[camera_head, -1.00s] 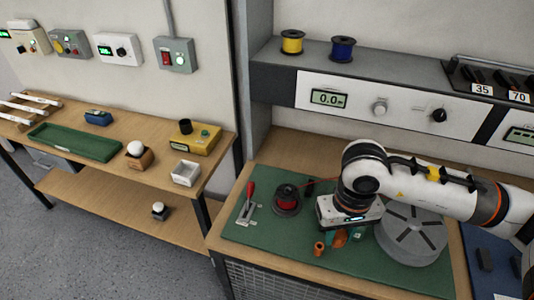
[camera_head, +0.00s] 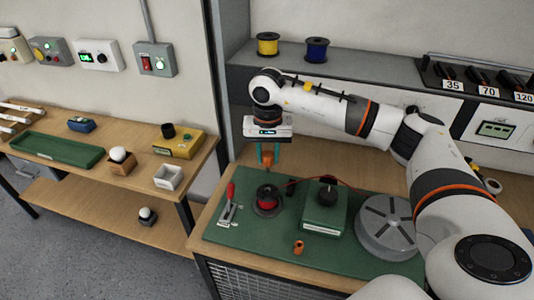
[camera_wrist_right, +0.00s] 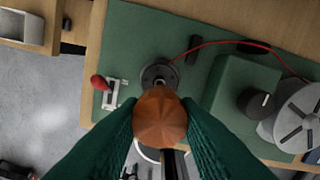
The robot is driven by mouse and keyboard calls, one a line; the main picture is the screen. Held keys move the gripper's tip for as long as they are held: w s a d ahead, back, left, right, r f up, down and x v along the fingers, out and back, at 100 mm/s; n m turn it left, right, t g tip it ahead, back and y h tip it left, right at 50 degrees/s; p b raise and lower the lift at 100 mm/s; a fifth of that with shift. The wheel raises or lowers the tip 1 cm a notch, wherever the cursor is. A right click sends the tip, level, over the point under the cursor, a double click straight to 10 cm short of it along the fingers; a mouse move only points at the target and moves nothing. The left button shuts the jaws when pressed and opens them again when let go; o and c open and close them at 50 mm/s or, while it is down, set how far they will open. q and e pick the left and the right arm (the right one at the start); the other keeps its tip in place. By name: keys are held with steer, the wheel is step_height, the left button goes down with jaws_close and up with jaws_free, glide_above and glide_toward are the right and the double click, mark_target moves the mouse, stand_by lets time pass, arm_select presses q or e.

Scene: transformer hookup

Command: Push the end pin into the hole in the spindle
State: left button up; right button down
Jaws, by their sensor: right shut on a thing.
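My right gripper (camera_head: 267,157) is shut on a copper-orange piece (camera_head: 267,161), apparently the end pin. It holds the piece in the air above and behind the red-wound reel. In the right wrist view the gripper (camera_wrist_right: 160,112) has its green fingers on both sides of the piece (camera_wrist_right: 160,118), whose rounded end faces the camera. The dark spindle with the red winding (camera_head: 267,200) stands on the green mat. It also shows in the right wrist view (camera_wrist_right: 159,74), just beyond the held piece. Its hole cannot be made out. My left gripper is out of view.
A red-handled clamp (camera_head: 228,206) lies left of the reel. A green box with a black knob (camera_head: 325,210), a grey slotted disc (camera_head: 387,228) and a small orange cylinder (camera_head: 299,247) stand to the right. A red wire (camera_head: 318,180) runs behind. The mat's front left (camera_head: 240,243) is clear.

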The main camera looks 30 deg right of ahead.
mark_target(268, 171)
steer(key=shift+f+b, duration=0.1)
steer(key=shift+b, duration=0.2)
steer(key=shift+f, duration=0.3)
step_height(268, 171, down, 5)
steer(key=b, duration=0.5)
steer(key=shift+f, duration=0.15)
steer(key=shift+a, duration=0.1)
stand_by(0.3)
steer(key=shift+f+b, duration=1.85)
steer(key=shift+f, duration=0.3)
stand_by(0.4)
steer(key=c, duration=1)
jaws_free()
steer(key=shift+s, duration=0.1)
